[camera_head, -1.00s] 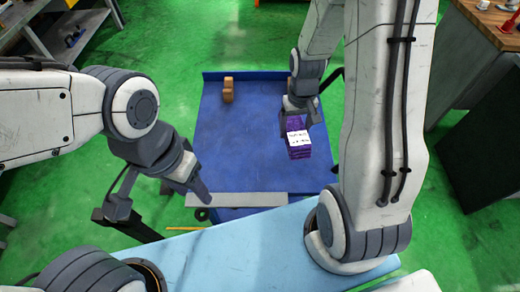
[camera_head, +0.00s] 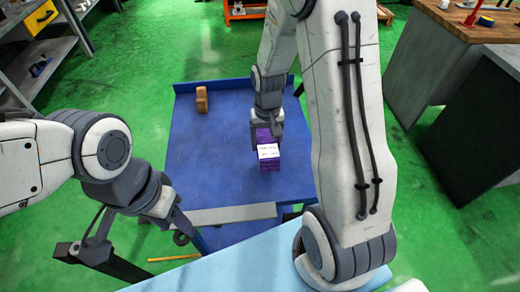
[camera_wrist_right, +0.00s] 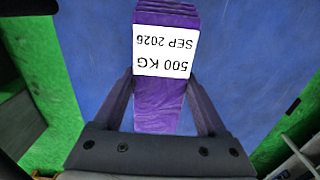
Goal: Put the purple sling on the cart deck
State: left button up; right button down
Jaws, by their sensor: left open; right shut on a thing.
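The purple sling (camera_head: 270,165) is a folded bundle with a white label, which reads "500 KG SEP 2026" in the right wrist view (camera_wrist_right: 160,118). My right gripper (camera_head: 267,130) is shut on the sling, with one finger on each side of it. The sling is over the blue cart deck (camera_head: 205,150); I cannot tell whether it touches the deck. The deck also fills the background of the right wrist view (camera_wrist_right: 240,60). My left gripper (camera_head: 125,255) is open and empty at the lower left, apart from the cart.
A brown block (camera_head: 201,99) stands on the deck at the far left. A light blue surface (camera_head: 240,262) lies in front of the cart. A wooden-topped bench (camera_head: 465,28) stands at right and grey shelving (camera_head: 45,65) at left.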

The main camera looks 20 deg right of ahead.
jog(key=shift+w+a+f, duration=0.5)
jog(key=shift+w+a, duration=0.05)
jog(key=shift+w, duration=0.1)
jog(key=shift+f, duration=2)
jog(key=shift+f, duration=0.1)
grip_release()
